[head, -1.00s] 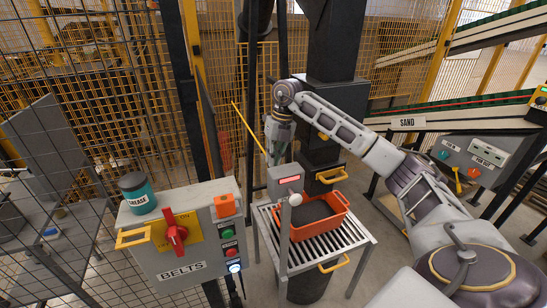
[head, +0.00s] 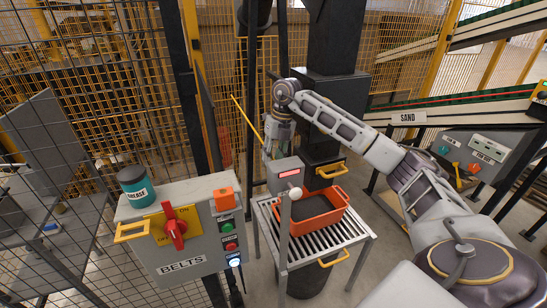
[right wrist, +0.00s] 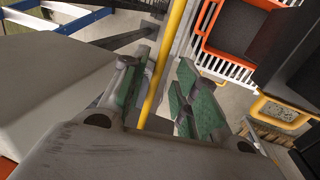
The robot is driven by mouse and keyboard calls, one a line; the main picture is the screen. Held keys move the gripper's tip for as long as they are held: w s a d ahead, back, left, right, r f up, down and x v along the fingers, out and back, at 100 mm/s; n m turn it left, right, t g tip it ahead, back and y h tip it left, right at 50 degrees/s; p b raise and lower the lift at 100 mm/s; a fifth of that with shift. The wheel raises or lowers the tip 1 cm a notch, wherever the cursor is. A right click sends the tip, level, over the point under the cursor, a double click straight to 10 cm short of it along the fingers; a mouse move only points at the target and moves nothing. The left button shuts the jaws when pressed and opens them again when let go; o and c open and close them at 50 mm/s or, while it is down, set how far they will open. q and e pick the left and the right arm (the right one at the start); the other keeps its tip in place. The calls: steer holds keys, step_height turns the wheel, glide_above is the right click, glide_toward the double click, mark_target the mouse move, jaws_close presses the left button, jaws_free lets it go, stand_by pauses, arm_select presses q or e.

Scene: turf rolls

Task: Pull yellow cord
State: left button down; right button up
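In the right wrist view the cord (right wrist: 166,62) runs from the top edge down between the two green-padded fingers of my right gripper (right wrist: 160,95). The fingers are apart. The cord lies nearer the left finger, with a gap to the right one; whether it touches the left finger I cannot tell. My left gripper is in neither view.
An orange tray (head: 338,215) of dark material stands on a slatted roller stand (head: 268,212) below the gripper. A grey BELTS box (head: 197,253) with a red switch (head: 175,233) and a grease can (head: 135,187) is at front left. Wire mesh fencing (head: 90,120) stands at left.

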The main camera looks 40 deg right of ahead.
steer(key=shift+r, duration=0.15)
step_height(320, 180, up, 11)
steer(key=d, duration=0.2)
steer(key=shift+s+d+r, duration=0.15)
steer(key=shift+s+r, duration=0.05)
steer(key=shift+s, duration=0.05)
stand_by(0.3)
stand_by(0.7)
